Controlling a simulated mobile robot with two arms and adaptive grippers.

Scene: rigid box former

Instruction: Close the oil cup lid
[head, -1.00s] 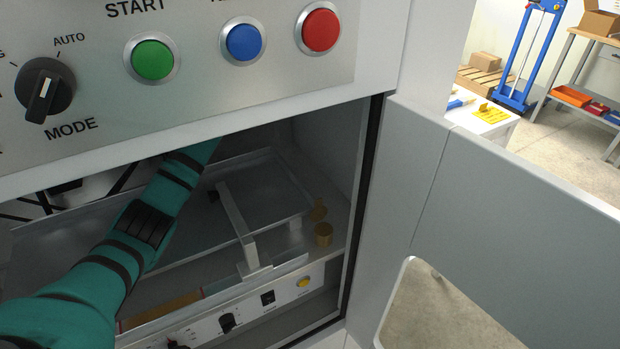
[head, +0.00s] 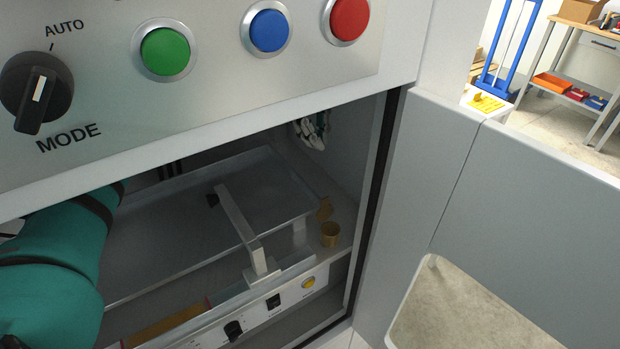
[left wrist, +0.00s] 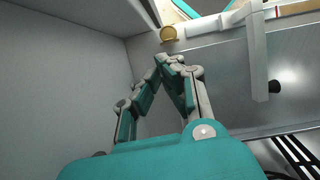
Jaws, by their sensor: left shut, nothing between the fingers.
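The small brass oil cup (head: 330,235) stands at the right end of the machine's inner deck, near the door frame. Its brass lid (head: 324,209) is open, tilted up behind the cup's rim. A round brass piece of the cup and lid (left wrist: 170,34) shows at the top of the left wrist view; I cannot tell lid from cup there. My left gripper (head: 318,130) is inside the chamber, above and behind the cup, partly hidden by the panel. In the left wrist view its fingers (left wrist: 168,60) are shut and empty, the tips apparently close to the brass piece. My right gripper is out of view.
The control panel (head: 210,85) overhangs the chamber opening. A light bracket (head: 238,222) rises over the deck left of the cup. The chamber side wall (left wrist: 75,75) is close beside the fingers. The open door (head: 530,190) stands to the right.

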